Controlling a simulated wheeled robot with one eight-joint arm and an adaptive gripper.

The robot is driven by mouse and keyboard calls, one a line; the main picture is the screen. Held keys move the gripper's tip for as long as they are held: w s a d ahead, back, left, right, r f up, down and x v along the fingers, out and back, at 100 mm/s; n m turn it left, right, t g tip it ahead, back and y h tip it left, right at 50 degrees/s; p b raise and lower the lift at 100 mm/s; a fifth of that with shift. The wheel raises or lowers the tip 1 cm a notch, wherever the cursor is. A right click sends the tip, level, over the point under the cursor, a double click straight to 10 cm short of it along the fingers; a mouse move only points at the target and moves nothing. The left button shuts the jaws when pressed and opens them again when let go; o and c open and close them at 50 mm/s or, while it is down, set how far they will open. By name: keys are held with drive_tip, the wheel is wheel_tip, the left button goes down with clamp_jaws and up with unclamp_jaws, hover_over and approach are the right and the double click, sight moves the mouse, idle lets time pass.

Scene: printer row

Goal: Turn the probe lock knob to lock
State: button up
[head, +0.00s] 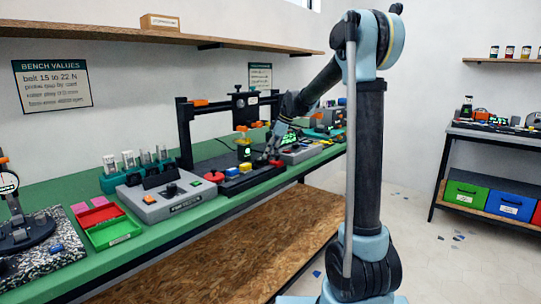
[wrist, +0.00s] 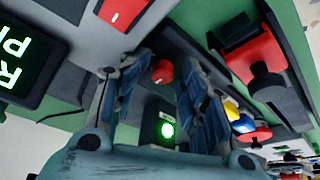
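My gripper (wrist: 165,95) is open in the wrist view, its two blue-padded fingers well apart with nothing held between them. A small round red knob (wrist: 162,70) shows in the gap between the fingers, beyond them; I cannot tell whether it is the probe lock knob. A red part with a black round knob (wrist: 265,85) stands to the right of the fingers. No lock label is readable. In the head view my gripper (head: 272,150) is low over the printer (head: 186,130), at the right of its gantry, and its fingers are too small to judge there.
A grey control box (head: 170,200), green tray (head: 112,232) and red tray (head: 98,215) stand left on the green bench. A shelf (head: 130,32) hangs above.

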drive_tip(key=v, duration=0.8)
idle(0.4)
drive_tip(key=s+d+f+m+h, duration=0.1)
drive_tip(key=s+d+f+m, duration=0.2)
drive_tip(key=s, duration=0.4)
drive_tip(key=s+d+f+m+t, duration=0.1)
drive_tip(key=s+d+m, duration=0.1)
drive_tip(key=s+d, duration=0.45)
drive_tip(key=s+d+f+m+h, duration=0.1)
drive_tip(key=s+d+f+m, duration=0.15)
drive_tip(key=s, duration=0.65)
drive_tip(key=s+d+f+m+h, duration=0.1)
drive_tip(key=s+d+f+m, duration=0.3)
drive_tip(key=s+f, duration=0.3)
drive_tip(key=s+d+f+m+h, duration=0.1)
drive_tip(key=s+d+f+m, duration=0.3)
drive_tip(key=s+f, duration=0.4)
drive_tip(key=s, duration=0.3)
drive_tip(key=shift+s+f, duration=0.2)
drive_tip(key=shift+f, duration=0.05)
